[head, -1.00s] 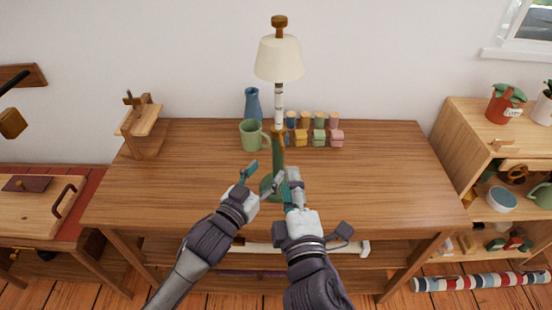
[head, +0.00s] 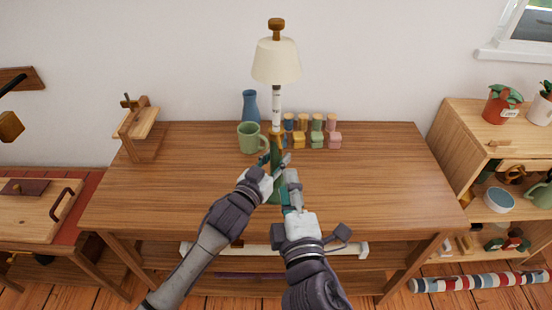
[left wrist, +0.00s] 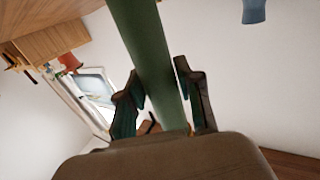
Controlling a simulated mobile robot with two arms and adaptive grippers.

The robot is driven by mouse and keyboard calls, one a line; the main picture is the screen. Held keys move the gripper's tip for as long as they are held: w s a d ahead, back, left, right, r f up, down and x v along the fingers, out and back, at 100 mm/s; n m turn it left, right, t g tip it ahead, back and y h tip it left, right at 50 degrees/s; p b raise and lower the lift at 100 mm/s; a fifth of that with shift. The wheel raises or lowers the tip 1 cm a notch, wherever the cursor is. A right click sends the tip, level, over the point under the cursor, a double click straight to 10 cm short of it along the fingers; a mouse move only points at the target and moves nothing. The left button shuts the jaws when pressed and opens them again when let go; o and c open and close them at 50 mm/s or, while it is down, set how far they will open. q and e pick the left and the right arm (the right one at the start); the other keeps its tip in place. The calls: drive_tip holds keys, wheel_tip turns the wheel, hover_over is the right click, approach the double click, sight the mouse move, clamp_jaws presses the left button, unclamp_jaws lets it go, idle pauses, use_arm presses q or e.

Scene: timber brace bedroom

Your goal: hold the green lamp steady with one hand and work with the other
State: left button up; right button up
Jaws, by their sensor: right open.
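The green lamp (head: 277,60) stands upright on the wooden table, with a cream shade and a green lower stem. In the left wrist view the green stem (left wrist: 150,45) runs between the fingers of my left gripper (left wrist: 160,85). The fingers lie close along both sides; whether they press on it I cannot tell. In the head view my left gripper (head: 273,162) is at the lower stem and partly hides it. My right gripper (head: 288,180) is open and low, just right of the stem, in front of the lamp's base, which is mostly hidden.
A green mug (head: 249,138) and a blue vase (head: 250,106) stand close behind on the left. Several small coloured blocks (head: 317,140) stand behind on the right. A wooden stand (head: 138,130) is at the table's left.

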sight(281, 152)
use_arm(q)
clamp_jaws()
use_arm(e)
drive_tip(key=shift+c, duration=0.8)
drive_tip(key=w+m, duration=0.4)
drive_tip(key=m, duration=0.1)
drive_tip(key=w+a+m, duration=0.1)
drive_tip(key=w+m, duration=0.2)
drive_tip(key=m, duration=0.3)
drive_tip(key=w+m, duration=0.4)
drive_tip(key=m, duration=0.1)
drive_tip(key=shift+w+a, duration=0.3)
drive_tip(key=shift+a, duration=0.05)
drive_tip(key=shift+c, duration=0.3)
clamp_jaws()
